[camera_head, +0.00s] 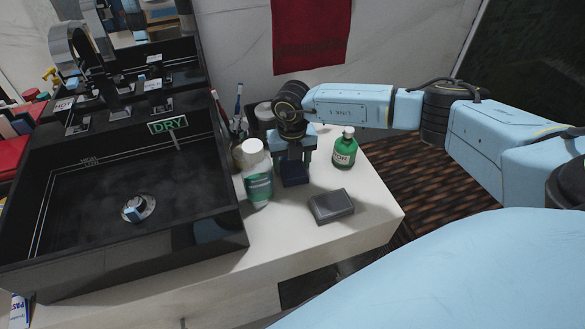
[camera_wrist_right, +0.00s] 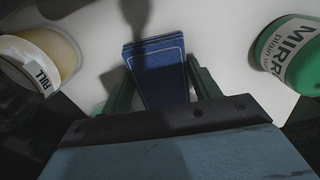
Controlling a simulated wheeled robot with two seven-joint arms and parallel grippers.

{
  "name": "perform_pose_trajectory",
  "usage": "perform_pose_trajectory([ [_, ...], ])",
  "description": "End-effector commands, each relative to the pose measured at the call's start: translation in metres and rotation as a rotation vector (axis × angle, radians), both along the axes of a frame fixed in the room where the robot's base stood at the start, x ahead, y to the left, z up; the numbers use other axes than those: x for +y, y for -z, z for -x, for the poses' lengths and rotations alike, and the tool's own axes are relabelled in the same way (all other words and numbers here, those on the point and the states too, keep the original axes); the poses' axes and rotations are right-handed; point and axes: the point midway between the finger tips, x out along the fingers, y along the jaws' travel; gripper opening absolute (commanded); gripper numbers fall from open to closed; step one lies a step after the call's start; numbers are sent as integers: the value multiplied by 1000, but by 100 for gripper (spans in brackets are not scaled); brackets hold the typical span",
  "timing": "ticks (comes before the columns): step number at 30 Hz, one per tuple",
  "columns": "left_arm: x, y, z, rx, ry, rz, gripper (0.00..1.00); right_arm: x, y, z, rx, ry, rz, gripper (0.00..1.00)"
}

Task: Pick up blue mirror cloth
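The blue mirror cloth (camera_wrist_right: 160,72) is a dark blue folded rectangle with a pale border line, lying on the white counter. In the right wrist view it sits between the two fingers of my right gripper (camera_wrist_right: 162,80). The fingers are spread, with one on each side of the cloth. In the head view my right gripper (camera_head: 294,170) points down over the counter, and the dark blue shape under it blends with the gripper. Whether the fingers touch the cloth is not clear. My left gripper is not in either view.
A white-capped bottle (camera_head: 256,174) stands close left of my right gripper. A green bottle (camera_head: 344,150) stands to its right. A grey box (camera_head: 331,206) lies in front. The black sink (camera_head: 120,190) marked DRY is at left, with a cup of toothbrushes (camera_head: 238,122) behind.

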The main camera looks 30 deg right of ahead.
Motion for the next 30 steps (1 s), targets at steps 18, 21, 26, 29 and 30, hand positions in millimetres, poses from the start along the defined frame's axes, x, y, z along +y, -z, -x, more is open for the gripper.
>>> perform_pose_trajectory([
  [18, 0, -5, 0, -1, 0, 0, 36, -2, -22, 2, -3, -1, -1, 39],
  [21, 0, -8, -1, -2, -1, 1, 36, -3, -38, 3, -3, 0, 0, 39],
  [26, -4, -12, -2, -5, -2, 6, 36, -3, -67, 2, -3, 0, 0, 39],
  [29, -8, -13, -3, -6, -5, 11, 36, -12, -71, 14, 2, 2, 3, 39],
  [30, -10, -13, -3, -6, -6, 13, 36, -17, -71, 21, 2, 2, 3, 39],
])
